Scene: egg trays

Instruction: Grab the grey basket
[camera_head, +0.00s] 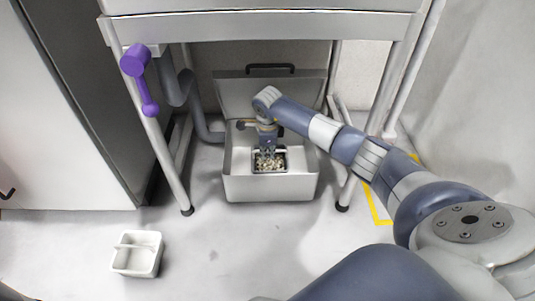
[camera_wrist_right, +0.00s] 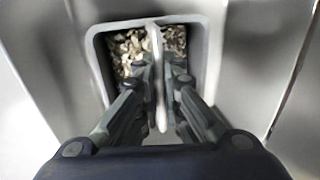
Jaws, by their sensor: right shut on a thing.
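A small grey basket (camera_head: 270,172) filled with pale and dark bits sits inside an open metal box (camera_head: 270,190) under the table. In the right wrist view the basket (camera_wrist_right: 211,45) fills the upper middle, with its handle (camera_wrist_right: 156,100) running along the centre. My right gripper (camera_head: 268,152) reaches down into the box, its fingers (camera_wrist_right: 162,75) closed on the handle from both sides. A second light grey basket (camera_head: 138,264) with a handle stands on the floor at lower left; it looks empty. My left gripper is not in view.
The box's raised lid (camera_head: 230,92) leans at the back. Table legs (camera_head: 165,160) stand on both sides and the table edge (camera_head: 260,25) hangs above. A cabinet (camera_head: 65,120) stands far left. The floor in front is mostly clear.

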